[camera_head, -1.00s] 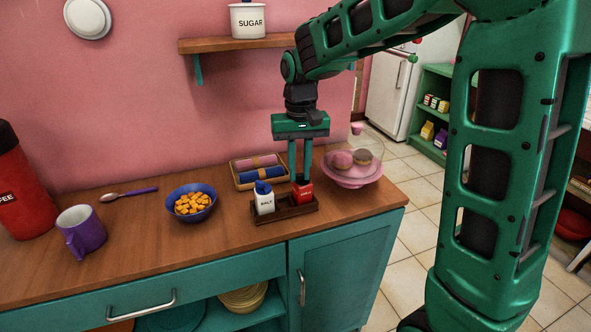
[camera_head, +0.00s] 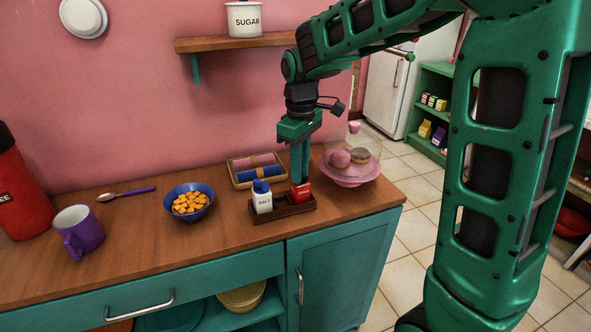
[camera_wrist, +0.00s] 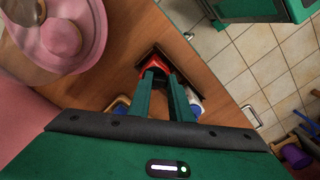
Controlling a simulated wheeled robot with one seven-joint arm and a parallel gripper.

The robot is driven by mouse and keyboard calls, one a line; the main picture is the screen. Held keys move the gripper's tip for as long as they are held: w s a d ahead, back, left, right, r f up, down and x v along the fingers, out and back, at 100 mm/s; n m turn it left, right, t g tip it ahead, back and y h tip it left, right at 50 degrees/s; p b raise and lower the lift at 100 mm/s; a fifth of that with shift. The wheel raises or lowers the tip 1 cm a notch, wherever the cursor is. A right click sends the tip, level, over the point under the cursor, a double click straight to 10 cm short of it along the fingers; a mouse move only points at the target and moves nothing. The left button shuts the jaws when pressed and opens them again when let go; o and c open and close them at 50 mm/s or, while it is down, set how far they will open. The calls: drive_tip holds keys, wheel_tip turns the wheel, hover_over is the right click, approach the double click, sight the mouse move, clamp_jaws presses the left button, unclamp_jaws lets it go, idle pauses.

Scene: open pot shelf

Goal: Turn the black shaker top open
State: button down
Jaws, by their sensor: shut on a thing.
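The red shaker (camera_head: 301,193) stands in the right part of a dark wooden caddy (camera_head: 284,212) on the counter. Its black top is hidden by the fingers in the head view. My gripper (camera_head: 300,180) points straight down and is shut on the black top. In the wrist view my gripper (camera_wrist: 166,76) has both fingertips at the red shaker (camera_wrist: 152,66), with only part of its red body showing. The white salt shaker (camera_head: 262,198) with a blue top stands beside it on the left.
A pink stand with donuts (camera_head: 351,170) under a clear dome is close on the right. A tray of rolled napkins (camera_head: 256,171) lies behind the caddy. A blue bowl (camera_head: 189,203) and purple mug (camera_head: 79,229) stand left. A wall shelf (camera_head: 236,43) is above.

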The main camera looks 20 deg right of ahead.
drive_tip(key=shift+n, duration=0.6)
drive_tip(key=c, duration=1.6)
unclamp_jaws()
wheel_tip(320, 180, up, 11)
drive_tip(key=shift+f, duration=0.1)
drive_tip(key=shift+d, duration=0.15)
